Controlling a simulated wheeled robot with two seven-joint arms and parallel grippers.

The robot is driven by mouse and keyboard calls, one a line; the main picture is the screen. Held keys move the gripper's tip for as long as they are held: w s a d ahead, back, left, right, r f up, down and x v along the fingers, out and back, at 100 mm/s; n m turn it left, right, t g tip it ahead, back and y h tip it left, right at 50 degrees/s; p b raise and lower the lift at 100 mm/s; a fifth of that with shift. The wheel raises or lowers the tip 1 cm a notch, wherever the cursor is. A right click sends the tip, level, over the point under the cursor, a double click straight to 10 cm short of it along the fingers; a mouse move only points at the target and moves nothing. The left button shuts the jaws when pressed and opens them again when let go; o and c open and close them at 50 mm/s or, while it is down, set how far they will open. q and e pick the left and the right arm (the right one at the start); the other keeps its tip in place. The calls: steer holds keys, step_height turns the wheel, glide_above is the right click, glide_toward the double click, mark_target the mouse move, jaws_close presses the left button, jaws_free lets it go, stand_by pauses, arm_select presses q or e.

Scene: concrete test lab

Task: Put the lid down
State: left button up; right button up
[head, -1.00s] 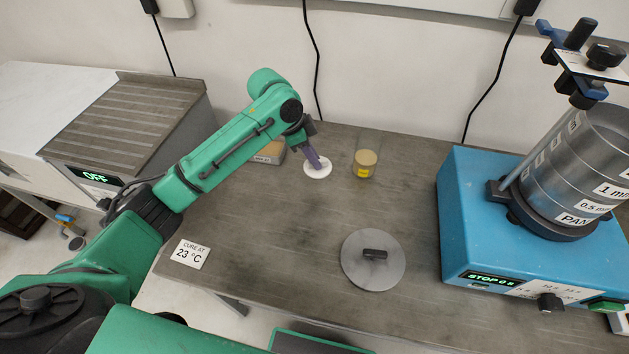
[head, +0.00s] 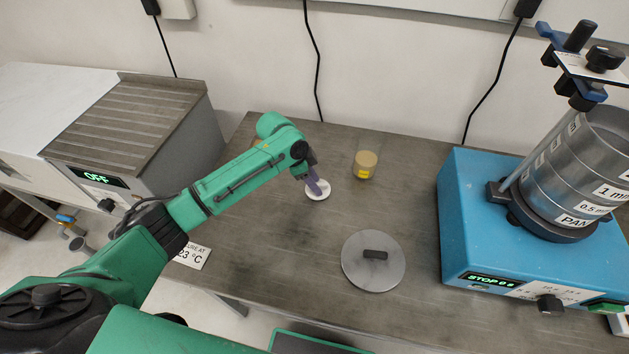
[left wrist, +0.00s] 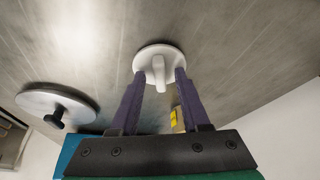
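The white round lid (head: 312,194) with a raised handle appears to lie flat on the bench, left of and in front of the jar. My left gripper (head: 318,186) is over it. In the left wrist view the purple fingers (left wrist: 160,78) stand on either side of the handle of the lid (left wrist: 148,54), with a gap to it on both sides. The gripper is open. The glass jar (head: 365,163) holds tan material and has a yellow label; its top looks uncovered. My right gripper is not in view.
A grey metal disc (head: 372,275) with a black handle lies on the front of the bench (head: 290,240). A blue sieve shaker (head: 470,210) stands at the right. A hotplate-like unit (head: 130,120) reading OFF is at the left. A sign (head: 193,257) is partly behind my arm.

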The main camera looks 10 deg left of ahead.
arm_select(q)
steer(key=v, duration=1.2)
